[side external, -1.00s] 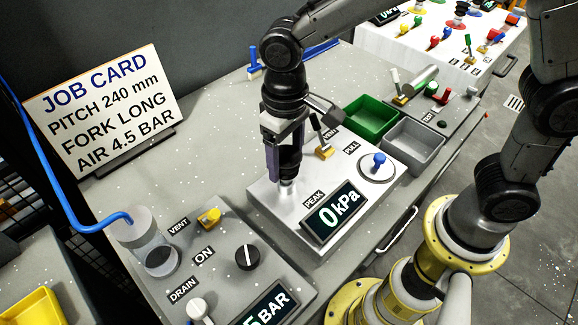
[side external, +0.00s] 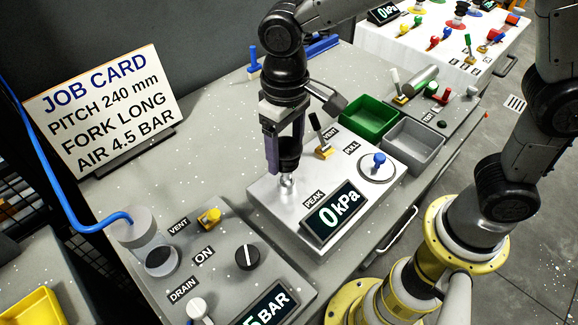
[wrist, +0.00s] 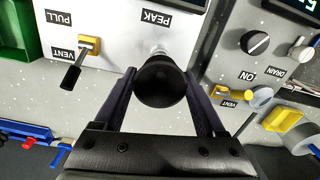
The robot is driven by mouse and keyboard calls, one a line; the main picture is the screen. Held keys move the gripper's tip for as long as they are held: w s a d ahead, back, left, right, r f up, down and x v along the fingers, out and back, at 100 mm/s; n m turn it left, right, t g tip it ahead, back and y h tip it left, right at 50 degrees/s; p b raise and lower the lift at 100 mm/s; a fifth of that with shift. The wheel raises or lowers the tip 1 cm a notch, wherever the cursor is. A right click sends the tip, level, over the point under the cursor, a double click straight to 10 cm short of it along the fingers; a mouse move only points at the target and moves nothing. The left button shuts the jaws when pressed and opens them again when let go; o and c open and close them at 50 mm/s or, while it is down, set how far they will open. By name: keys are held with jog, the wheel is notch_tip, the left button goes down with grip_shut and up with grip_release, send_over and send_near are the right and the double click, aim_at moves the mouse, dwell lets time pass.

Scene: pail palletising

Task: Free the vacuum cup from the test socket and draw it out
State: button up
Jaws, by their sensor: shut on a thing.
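The black vacuum cup (side external: 290,150) is upright between the fingers of my gripper (side external: 284,160), which is shut on it. In the wrist view the cup's round dark top (wrist: 161,84) sits between the two fingers (wrist: 160,100). A silver metal piece (side external: 288,186) shows below the cup, over the test socket's place on the pale test block (side external: 262,200). I cannot tell whether the cup's lower end is clear of the socket. The block's PEAK display (side external: 336,211) reads 0 kPa.
A black vent lever on a yellow base (side external: 322,150) stands close behind my gripper. A blue pull knob (side external: 379,160) is to the right. Green (side external: 369,135) and grey (side external: 415,165) bins stand behind it. A control panel with a black dial (side external: 247,256) is at the front left.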

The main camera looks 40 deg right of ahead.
dwell(0.3)
jog(key=shift+r, duration=2.05)
